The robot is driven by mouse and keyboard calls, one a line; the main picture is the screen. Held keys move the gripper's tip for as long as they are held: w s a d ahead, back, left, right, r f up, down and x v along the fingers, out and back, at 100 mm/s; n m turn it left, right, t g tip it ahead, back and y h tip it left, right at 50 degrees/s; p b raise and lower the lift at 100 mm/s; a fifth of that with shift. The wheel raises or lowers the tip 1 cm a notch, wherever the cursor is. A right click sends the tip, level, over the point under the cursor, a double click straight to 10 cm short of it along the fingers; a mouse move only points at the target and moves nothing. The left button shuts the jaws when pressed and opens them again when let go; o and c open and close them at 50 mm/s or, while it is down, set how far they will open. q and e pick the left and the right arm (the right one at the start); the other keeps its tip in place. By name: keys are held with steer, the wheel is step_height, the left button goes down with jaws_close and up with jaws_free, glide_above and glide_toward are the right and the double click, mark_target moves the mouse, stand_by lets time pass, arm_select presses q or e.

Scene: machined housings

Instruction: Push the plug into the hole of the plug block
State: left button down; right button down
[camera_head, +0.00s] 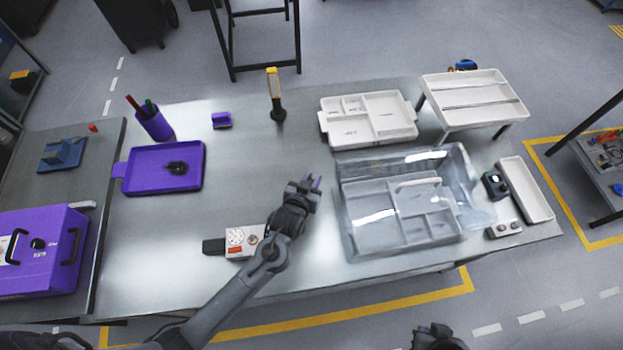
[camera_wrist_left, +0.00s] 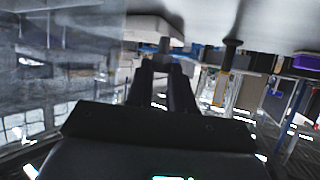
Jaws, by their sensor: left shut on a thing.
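My left gripper (camera_head: 311,184) is above the middle of the metal table, left of the clear bin. In the left wrist view its two dark fingers (camera_wrist_left: 166,82) are close together. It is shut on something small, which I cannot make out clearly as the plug. I cannot pick out the plug block for certain. A small purple block (camera_head: 222,120) stands at the table's back, and a blue fixture (camera_head: 62,153) lies on the left bench. My right gripper (camera_head: 437,337) shows only in part at the bottom edge; its jaws are unclear.
A clear bin (camera_head: 350,217) with grey trays stands right of my left gripper. White trays (camera_head: 368,118) are behind it. A meter with a dial (camera_head: 243,240) lies by my left forearm. A purple tray (camera_head: 195,166) and pen cup (camera_head: 157,124) are at left. The table's centre-left is clear.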

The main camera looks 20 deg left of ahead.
arm_select(q)
steer(key=shift+f+b, duration=1.6)
steer(key=shift+f, duration=1.6)
steer(key=shift+f, duration=0.15)
steer(key=shift+f, duration=0.4)
steer(key=c, duration=0.9)
jaws_free()
